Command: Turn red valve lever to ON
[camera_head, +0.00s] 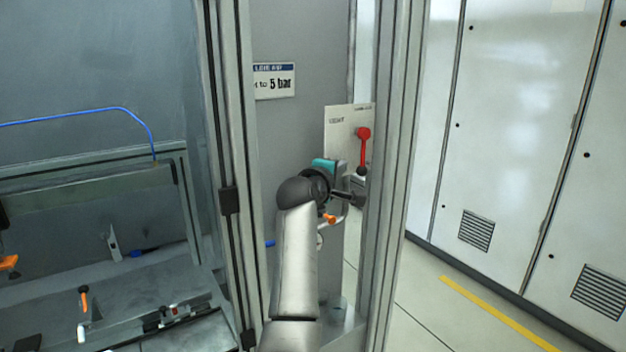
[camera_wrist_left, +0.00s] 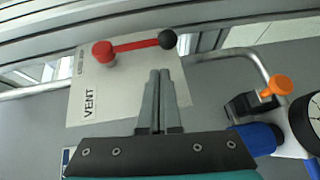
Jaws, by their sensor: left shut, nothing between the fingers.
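The red valve lever (camera_head: 363,148) is on a pale plate (camera_head: 340,125) and hangs straight down in the head view, its red hub at the top and a black ball (camera_head: 361,171) at the lower end. In the left wrist view the red lever (camera_wrist_left: 136,45) runs sideways from the hub to the black ball (camera_wrist_left: 167,39), and the plate reads VENT. My left gripper (camera_head: 360,199) is shut and empty just below the ball. Its closed fingertips (camera_wrist_left: 160,72) point toward the ball and look apart from it. No ON mark is legible. My right gripper is out of view.
An orange handle (camera_wrist_left: 277,88), a blue fitting (camera_wrist_left: 255,138) and a gauge (camera_wrist_left: 306,122) are beside my left gripper. An upright metal frame post (camera_head: 393,150) stands close right of the lever. A 5 bar sign (camera_head: 275,81) is on the grey panel. White cabinets (camera_head: 500,120) stand at right.

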